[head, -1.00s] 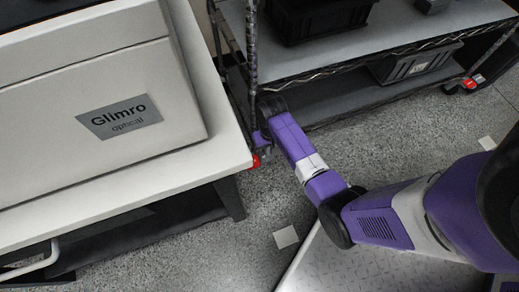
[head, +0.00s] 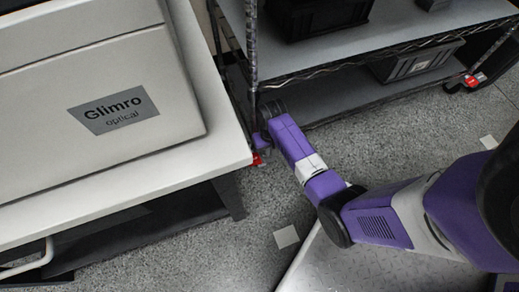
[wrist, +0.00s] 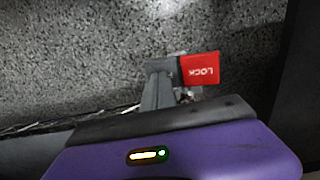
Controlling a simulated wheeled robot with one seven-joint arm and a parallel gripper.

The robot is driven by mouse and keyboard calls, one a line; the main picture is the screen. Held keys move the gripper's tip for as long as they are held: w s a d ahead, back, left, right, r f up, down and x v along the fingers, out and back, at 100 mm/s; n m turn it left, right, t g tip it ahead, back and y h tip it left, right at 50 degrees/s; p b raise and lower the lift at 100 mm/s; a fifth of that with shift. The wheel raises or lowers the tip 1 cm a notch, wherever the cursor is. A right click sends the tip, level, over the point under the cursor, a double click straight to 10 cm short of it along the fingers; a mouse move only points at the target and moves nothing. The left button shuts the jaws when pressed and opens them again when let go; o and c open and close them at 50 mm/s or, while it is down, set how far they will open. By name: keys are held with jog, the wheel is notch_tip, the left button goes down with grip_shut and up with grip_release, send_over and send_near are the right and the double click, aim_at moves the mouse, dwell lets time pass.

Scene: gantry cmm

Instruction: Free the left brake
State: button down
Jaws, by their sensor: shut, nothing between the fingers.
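The left brake, a red tab (head: 257,158) on the rack's near caster, sits low by the bench corner in the head view. In the wrist view the red brake tab (wrist: 202,68), marked LOCK, sticks out to the right just beyond my gripper. My gripper (head: 261,138) is low at the foot of the rack post, close to the tab, and partly hidden by the wrist. In the wrist view its grey fingers (wrist: 158,72) are together and empty, with their tips just left of the tab. I cannot tell whether they touch it.
A wire rack (head: 380,92) with dark bins stands behind. Another red brake (head: 470,81) is at its far right foot. A white bench (head: 215,165) carrying a Glimro optical case (head: 60,165) stands close on the left. The speckled floor (head: 400,135) in front of the rack is clear.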

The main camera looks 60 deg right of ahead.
notch_tip(320, 180, up, 9)
jog(key=p, duration=0.9)
jog(key=shift+p, duration=0.3)
dwell(0.7)
